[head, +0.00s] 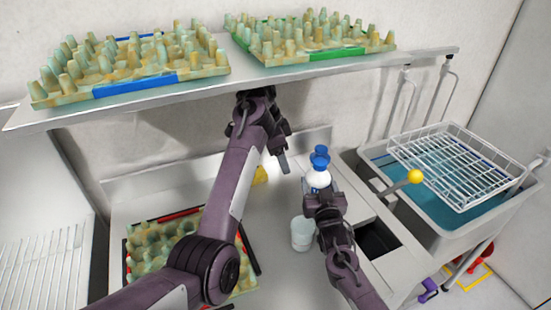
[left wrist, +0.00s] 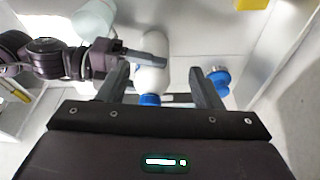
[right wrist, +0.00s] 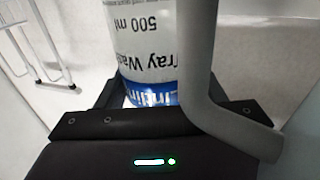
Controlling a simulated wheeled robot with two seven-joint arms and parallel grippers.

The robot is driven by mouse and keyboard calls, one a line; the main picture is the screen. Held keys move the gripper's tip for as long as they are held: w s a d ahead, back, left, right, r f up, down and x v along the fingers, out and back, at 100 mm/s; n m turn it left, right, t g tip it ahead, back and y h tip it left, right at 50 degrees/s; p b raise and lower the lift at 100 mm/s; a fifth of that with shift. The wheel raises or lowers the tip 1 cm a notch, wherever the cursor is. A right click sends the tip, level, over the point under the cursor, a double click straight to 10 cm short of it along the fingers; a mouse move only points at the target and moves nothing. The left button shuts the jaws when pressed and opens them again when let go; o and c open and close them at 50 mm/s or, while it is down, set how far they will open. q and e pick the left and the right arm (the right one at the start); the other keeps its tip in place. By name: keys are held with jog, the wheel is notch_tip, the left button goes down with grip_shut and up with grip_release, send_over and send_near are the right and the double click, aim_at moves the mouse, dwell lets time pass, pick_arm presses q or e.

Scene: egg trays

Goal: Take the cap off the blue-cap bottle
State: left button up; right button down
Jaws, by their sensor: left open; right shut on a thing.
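My right gripper (head: 324,198) is shut around the bottle's body. The right wrist view shows the bottle's label (right wrist: 140,40) and a blue band close up. My left gripper (head: 283,163) is open and empty, to the left of the bottle in the head view. In the left wrist view, the cap (left wrist: 148,99) appears between the open fingers; I cannot tell any contact.
A second blue round object (left wrist: 217,78) shows outside the left gripper's finger. A pale cup (head: 301,234) stands left of my right gripper. An egg tray (head: 128,262) lies front left. A shelf (head: 215,88) with two trays overhangs. A sink (head: 440,230) with a wire rack is right.

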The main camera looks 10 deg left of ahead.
aim_at(322, 161)
jog(key=shift+d, duration=0.25)
pick_arm(q)
jog(key=w+d, duration=0.1)
jog(key=d, duration=0.2)
jog(key=w+d, duration=0.1)
jog(key=d, duration=0.2)
jog(key=w+d, duration=0.1)
jog(key=d, duration=0.3)
jog(key=shift+w+f, duration=0.15)
jog(key=shift+w, duration=0.05)
jog(key=shift+w+d+f, duration=0.1)
jog(key=shift+d+f, duration=0.15)
jog(key=shift+f, duration=0.4)
pick_arm(e)
jog(key=shift+r, duration=0.1)
